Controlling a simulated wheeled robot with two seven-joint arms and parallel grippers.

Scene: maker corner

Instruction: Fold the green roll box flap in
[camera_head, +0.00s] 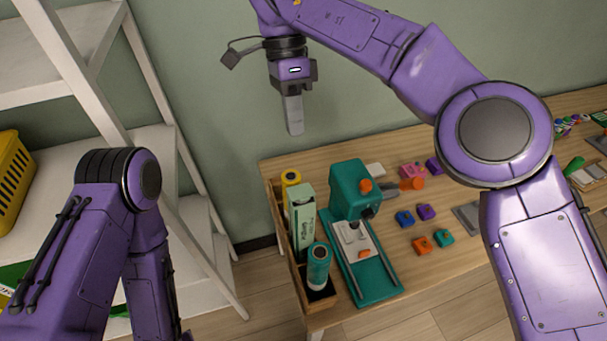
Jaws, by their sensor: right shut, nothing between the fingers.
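The green roll box (304,220) is a tall pale green carton with dark lettering. It stands upright in a narrow wooden tray along the left edge of the table. Its top end shows a lighter green panel, too small to tell whether this is the flap or how it lies. My right gripper (294,132) is shut and empty, pointing down. In the picture it is above the box, against the wall, and apart from it. My left arm comes in at the left, but its gripper is not in view.
The wooden tray (321,297) also holds a yellow roll (290,178) behind the box and a teal roll (318,268) in front. A teal press (350,190) stands close to the right. Small coloured blocks lie farther right. A white shelf (185,220) with a yellow basket (12,180) stands left.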

